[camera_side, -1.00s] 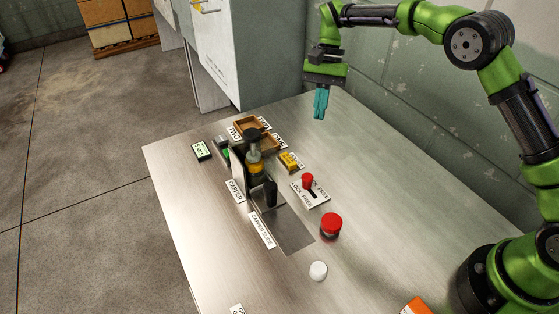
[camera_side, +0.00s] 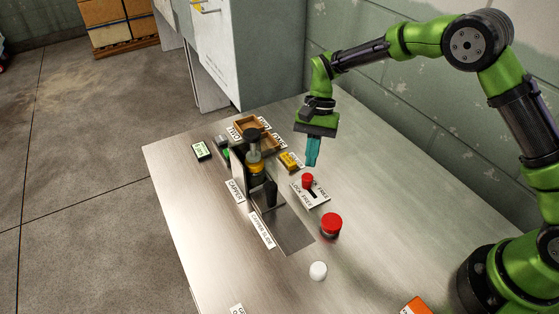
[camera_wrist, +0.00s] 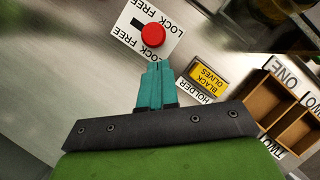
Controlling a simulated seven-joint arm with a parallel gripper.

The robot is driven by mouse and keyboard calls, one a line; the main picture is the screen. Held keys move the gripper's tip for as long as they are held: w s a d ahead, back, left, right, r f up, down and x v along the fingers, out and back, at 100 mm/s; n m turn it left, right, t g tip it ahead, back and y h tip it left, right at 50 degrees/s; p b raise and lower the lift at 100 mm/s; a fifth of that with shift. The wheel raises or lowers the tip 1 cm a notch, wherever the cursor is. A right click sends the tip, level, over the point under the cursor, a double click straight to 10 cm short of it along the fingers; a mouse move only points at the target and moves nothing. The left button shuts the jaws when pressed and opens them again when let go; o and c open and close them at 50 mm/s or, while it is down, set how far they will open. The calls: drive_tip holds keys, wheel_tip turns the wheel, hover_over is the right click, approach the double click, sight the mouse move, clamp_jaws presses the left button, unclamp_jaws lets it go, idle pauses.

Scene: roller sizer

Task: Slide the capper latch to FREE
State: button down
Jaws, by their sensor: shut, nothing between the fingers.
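The capper latch is a red knob (camera_side: 307,181) in a dark slot on a white plate (camera_side: 321,200) marked LOCK and FREE. The knob sits at the far end of the slot in the side view. In the wrist view the red knob (camera_wrist: 153,34) shows just beyond my fingertips. My gripper (camera_side: 312,164) has teal fingers pointing down, shut and empty, above and a little behind the knob and apart from it. The gripper (camera_wrist: 156,66) also shows shut in the wrist view. The capper (camera_side: 254,165) stands left of the latch plate.
A yellow block (camera_side: 289,160) marked BLACK OLIVES in the wrist view sits near the latch, with wooden trays (camera_side: 252,127) behind. A large red button (camera_side: 331,224) and a white knob (camera_side: 318,270) stand in front. The table's right side is mostly clear.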

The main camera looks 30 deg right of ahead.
drive_tip(key=shift+s+a, duration=0.4)
drive_tip(key=shift+s, duration=1.85)
drive_tip(key=w+d, duration=0.3)
drive_tip(key=shift+w+d+f, duration=0.1)
drive_tip(key=shift+f, duration=0.05)
drive_tip(key=v, duration=1)
